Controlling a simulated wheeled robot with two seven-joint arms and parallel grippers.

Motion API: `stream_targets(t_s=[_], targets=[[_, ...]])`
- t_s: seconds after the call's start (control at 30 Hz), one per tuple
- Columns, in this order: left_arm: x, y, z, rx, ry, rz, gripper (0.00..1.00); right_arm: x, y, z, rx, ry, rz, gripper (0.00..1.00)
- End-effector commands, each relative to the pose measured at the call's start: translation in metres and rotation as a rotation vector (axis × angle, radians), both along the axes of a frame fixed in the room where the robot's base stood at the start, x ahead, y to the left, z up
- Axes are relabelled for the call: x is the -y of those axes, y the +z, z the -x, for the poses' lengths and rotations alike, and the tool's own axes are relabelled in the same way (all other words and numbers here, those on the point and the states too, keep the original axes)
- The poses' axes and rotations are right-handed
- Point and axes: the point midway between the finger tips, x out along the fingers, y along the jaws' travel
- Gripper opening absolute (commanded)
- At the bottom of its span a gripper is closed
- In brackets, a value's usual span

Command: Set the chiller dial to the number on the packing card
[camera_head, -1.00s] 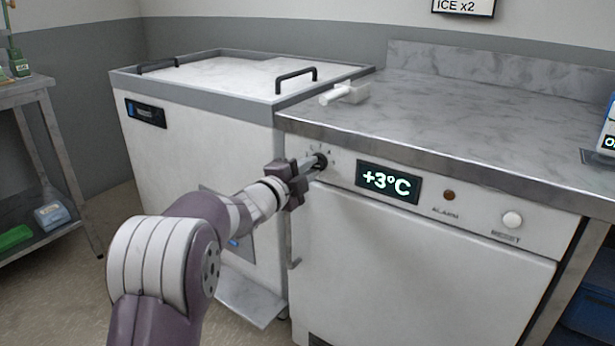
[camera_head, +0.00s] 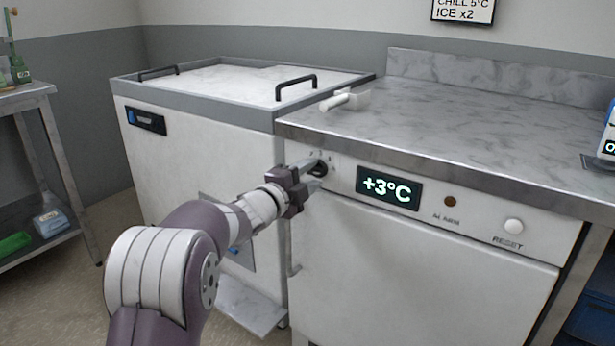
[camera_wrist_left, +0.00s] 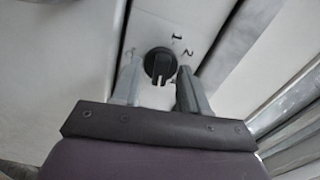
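The black chiller dial (camera_head: 319,168) is on the front panel below the steel worktop, left of the display (camera_head: 389,187), which reads +3°C. In the left wrist view the dial (camera_wrist_left: 158,64) has a white pointer mark toward the bottom of the picture, and a 1 and a 2 are printed above it. My left gripper (camera_head: 308,173) is open at the dial. In the wrist view its fingertips (camera_wrist_left: 158,76) stand on either side of the dial's lower part, with gaps visible. The packing card (camera_head: 463,9) on the wall reads CHILL 5°C, ICE x2. My right gripper is not in view.
An alarm lamp (camera_head: 449,201) and a white reset button (camera_head: 514,225) are on the panel right of the display. A white scoop-like object (camera_head: 344,100) lies on the worktop above the dial. A chest with black handles (camera_head: 296,83) stands at left.

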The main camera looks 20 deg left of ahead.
Motion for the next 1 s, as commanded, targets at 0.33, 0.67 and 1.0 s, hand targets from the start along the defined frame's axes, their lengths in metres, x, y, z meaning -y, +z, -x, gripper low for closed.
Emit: stream_targets(t_s=[0.33,0.67,1.0], targets=[[-0.012,0.005,0.036,0.001,0.004,0.0,0.44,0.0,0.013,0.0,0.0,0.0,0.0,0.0],[-0.033,0.003,0.112,0.0,0.002,0.0,0.44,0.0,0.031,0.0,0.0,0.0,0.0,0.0],[-0.035,0.0,0.122,0.0,0.0,0.0,0.44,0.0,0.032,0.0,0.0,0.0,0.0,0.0]])
